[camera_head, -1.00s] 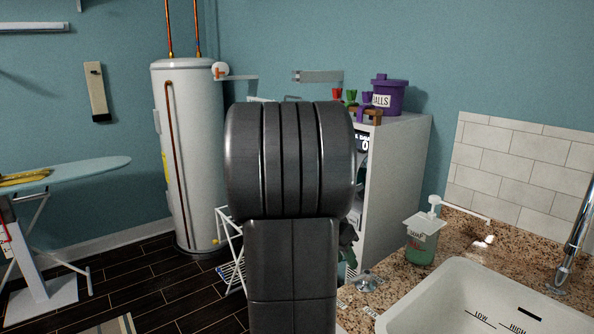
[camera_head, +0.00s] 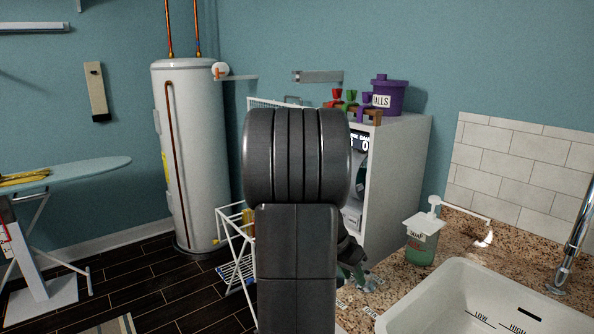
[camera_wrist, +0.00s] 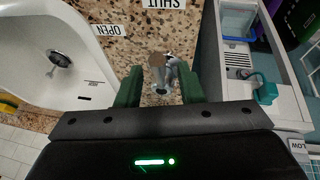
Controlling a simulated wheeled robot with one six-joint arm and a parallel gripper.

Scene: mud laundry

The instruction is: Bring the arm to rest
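My arm (camera_head: 296,190) stands upright in the middle of the head view and hides most of my gripper there. In the wrist view my gripper (camera_wrist: 159,88) shows two green fingers set well apart. A small metal valve (camera_wrist: 160,76) on the granite counter appears between the fingers, with a visible gap on each side. I cannot tell how far above it the fingers are. Labels reading OPEN (camera_wrist: 113,30) and SHUT (camera_wrist: 163,4) lie on the counter near the valve.
A white sink (camera_head: 470,300) and a soap dispenser (camera_head: 422,240) are at the right. A white shelf unit (camera_head: 398,185) with a purple tub (camera_head: 388,97) stands behind. A drying rack (camera_head: 236,250), water heater (camera_head: 190,155) and ironing board (camera_head: 75,172) are left.

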